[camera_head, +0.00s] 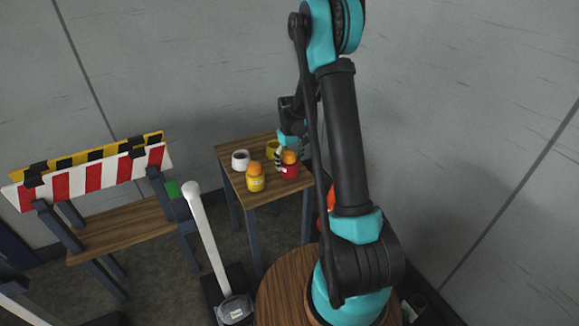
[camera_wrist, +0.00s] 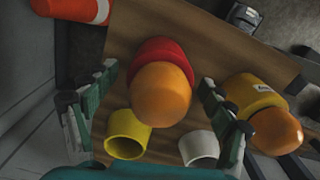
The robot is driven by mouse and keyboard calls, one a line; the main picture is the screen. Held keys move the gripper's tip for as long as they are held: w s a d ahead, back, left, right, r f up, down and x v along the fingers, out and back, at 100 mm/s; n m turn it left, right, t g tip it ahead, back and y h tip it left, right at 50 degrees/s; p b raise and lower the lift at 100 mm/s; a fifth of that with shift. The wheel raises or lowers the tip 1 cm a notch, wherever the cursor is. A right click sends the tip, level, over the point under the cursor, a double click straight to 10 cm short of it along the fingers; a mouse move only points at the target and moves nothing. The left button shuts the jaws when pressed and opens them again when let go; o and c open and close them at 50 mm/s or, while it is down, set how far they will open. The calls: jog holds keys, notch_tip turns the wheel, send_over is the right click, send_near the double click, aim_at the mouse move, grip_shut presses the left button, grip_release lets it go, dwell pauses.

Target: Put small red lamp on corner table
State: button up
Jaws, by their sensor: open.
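The small red lamp (camera_head: 289,172), a red base with an orange dome, stands upright on the wooden corner table (camera_head: 233,184). In the wrist view the lamp (camera_wrist: 160,92) is between the fingers, its red base partly behind the dome. My gripper (camera_head: 283,152) is at the lamp's upper left in the head view, partly hidden by my arm. In the wrist view my gripper (camera_wrist: 158,82) is open, with one finger on each side of the lamp and gaps visible on both sides.
A yellow lamp (camera_head: 255,180), a white cup (camera_head: 240,160) and a yellow cup (camera_head: 272,148) share the tabletop close by. An orange-and-white cone (camera_wrist: 85,8) is beyond the table edge. A striped barrier (camera_head: 95,180) and a white post (camera_head: 207,240) stand left.

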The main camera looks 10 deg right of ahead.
notch_tip(320, 180, up, 9)
jog(key=shift+f, duration=0.1)
jog(key=shift+s+d+r, duration=0.1)
jog(key=shift+s+r, duration=0.2)
jog(key=shift+r, duration=0.2)
jog(key=s+d+m+t, duration=0.2)
jog(key=s, duration=1.3)
jog(key=s+d+r+m+t, duration=0.1)
jog(key=s+d+m+t, duration=0.1)
jog(key=s, duration=1.3)
jog(key=shift+m, duration=0.7)
jog(key=shift+r, duration=0.15)
